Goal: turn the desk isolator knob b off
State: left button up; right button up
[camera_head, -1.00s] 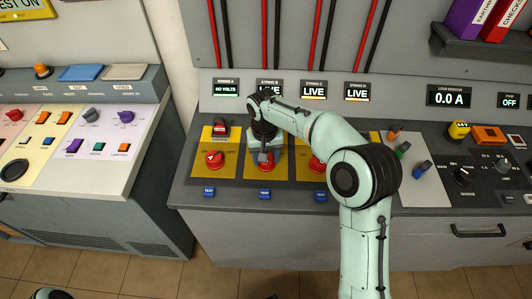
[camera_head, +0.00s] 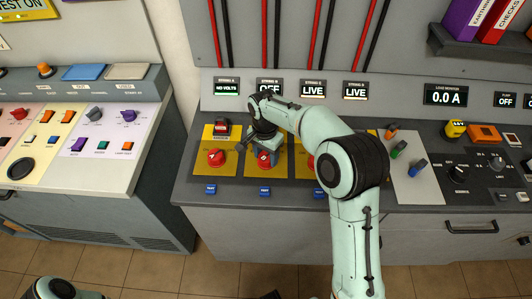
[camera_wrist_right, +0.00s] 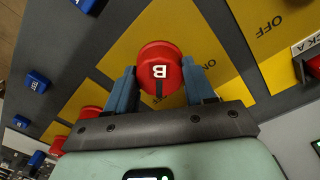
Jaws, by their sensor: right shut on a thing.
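Red isolator knob B (camera_head: 264,161), marked with a white B, sits on its yellow plate on the desk. It also shows in the right wrist view (camera_wrist_right: 159,62). My right gripper (camera_wrist_right: 162,84) has its blue fingers on either side of the knob and is shut on it. My left gripper is not in view.
Red knob A (camera_head: 216,158) is close on the left; knob C (camera_head: 311,162) is partly behind my right arm. Blue test buttons (camera_head: 265,191) line the front edge. The String C display (camera_head: 312,89) reads LIVE.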

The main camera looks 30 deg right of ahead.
aim_at(265, 156)
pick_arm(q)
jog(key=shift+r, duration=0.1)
pick_arm(e)
jog(key=shift+r, duration=0.1)
dwell(0.3)
jog(key=o, duration=1)
jog(key=shift+o, duration=0.2)
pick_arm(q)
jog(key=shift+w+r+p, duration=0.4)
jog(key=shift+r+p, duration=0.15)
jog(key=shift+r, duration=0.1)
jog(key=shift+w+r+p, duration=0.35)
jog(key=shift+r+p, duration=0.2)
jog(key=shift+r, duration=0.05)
pick_arm(e)
notch_tip(265, 156, up, 13)
jog(key=shift+w+r, duration=0.15)
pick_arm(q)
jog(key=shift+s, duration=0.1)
